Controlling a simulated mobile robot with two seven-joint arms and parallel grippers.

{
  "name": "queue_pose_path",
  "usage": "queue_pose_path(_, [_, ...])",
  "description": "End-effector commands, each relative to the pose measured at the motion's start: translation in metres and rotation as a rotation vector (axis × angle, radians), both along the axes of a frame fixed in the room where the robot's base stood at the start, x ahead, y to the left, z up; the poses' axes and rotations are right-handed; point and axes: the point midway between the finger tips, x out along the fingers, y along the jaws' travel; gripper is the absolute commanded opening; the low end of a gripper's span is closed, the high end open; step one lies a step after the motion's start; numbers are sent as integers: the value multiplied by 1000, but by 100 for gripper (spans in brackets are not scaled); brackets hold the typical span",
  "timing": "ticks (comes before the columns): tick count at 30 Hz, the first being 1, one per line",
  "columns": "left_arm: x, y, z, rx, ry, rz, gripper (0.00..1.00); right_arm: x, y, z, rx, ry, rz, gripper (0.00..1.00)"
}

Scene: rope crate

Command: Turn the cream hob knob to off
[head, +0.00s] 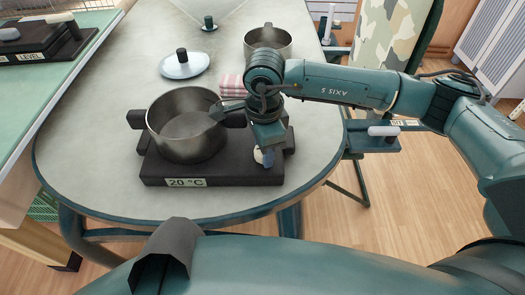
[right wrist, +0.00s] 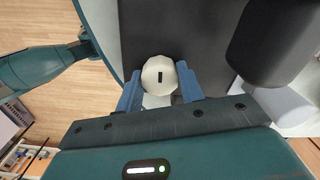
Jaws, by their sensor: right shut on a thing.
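The cream hob knob (head: 259,157) is on the front right of the black hob (head: 225,176), mostly hidden by my right gripper in the head view. In the right wrist view the knob (right wrist: 160,75) is round and faceted, with a short dark mark that stands upright in the picture. My right gripper (right wrist: 159,80) has its two blue fingers on either side of the knob and is shut on it. The hob's front label reads 20 °C. My left gripper is not in view.
A dark steel pot (head: 187,140) stands on the hob, close left of my right gripper. Behind are a red checked cloth (head: 232,85), a pale lid (head: 184,66) and another pot (head: 268,43). The table's front left (head: 85,150) is clear.

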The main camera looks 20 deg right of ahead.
Motion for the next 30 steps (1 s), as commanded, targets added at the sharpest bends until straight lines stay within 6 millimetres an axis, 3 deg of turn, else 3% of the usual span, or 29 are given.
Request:
queue_pose_path(1, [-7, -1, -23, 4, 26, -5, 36, 0, 0, -9, -1, 1, 70, 6])
queue_pose_path(6, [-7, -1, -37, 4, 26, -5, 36, -1, 0, -8, -2, 2, 283, 6])
queue_pose_path(20, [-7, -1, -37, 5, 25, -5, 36, -2, 0, -5, -2, 9, 353, 6])
queue_pose_path(21, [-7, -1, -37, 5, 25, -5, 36, -2, 0, -5, -2, 9, 352, 38])
queue_pose_path(26, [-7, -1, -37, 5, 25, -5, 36, -2, 0, -5, -2, 9, 351, 52])
queue_pose_path(30, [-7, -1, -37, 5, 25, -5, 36, -1, 0, -5, -1, 5, 350, 52])
